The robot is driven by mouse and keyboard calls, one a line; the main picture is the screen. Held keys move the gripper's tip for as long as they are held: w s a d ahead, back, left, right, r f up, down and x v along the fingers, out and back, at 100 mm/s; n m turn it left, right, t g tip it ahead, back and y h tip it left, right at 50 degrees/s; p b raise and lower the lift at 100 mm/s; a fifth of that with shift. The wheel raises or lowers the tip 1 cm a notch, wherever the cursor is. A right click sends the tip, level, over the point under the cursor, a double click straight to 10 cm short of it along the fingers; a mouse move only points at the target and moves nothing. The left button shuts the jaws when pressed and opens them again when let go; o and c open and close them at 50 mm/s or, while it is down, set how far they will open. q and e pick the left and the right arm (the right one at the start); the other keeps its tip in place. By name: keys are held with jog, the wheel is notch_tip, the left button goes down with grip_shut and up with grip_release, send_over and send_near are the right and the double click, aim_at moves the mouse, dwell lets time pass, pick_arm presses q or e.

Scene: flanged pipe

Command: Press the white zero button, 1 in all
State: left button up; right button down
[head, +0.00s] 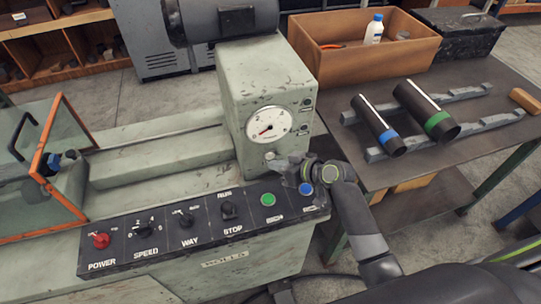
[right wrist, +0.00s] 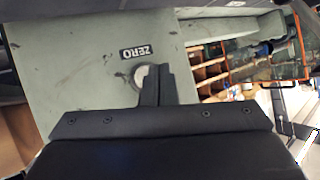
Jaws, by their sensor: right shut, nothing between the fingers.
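The white zero button (head: 269,156) is on the front face of the green-grey machine housing, below the round dial (head: 268,125). In the right wrist view the button (right wrist: 139,76) shows as a pale disc under the ZERO label, its edge partly hidden by my fingers. My right gripper (head: 279,164) is shut and empty, with its fingertips right at the button. In the right wrist view the closed fingertips (right wrist: 160,70) overlap the button's edge; whether they touch it I cannot tell. My left gripper is not in view.
A dark control panel (head: 175,232) with a red power knob (head: 101,240), a green button (head: 267,199) and a blue button (head: 305,189) lies below. A table at right holds two dark pipes (head: 425,110) and a wooden box (head: 330,58). A clear guard (head: 40,170) stands left.

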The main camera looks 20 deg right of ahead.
jog(key=shift+s+d+p, duration=0.1)
jog(key=shift+s+p, duration=0.65)
jog(key=shift+s, duration=1.7)
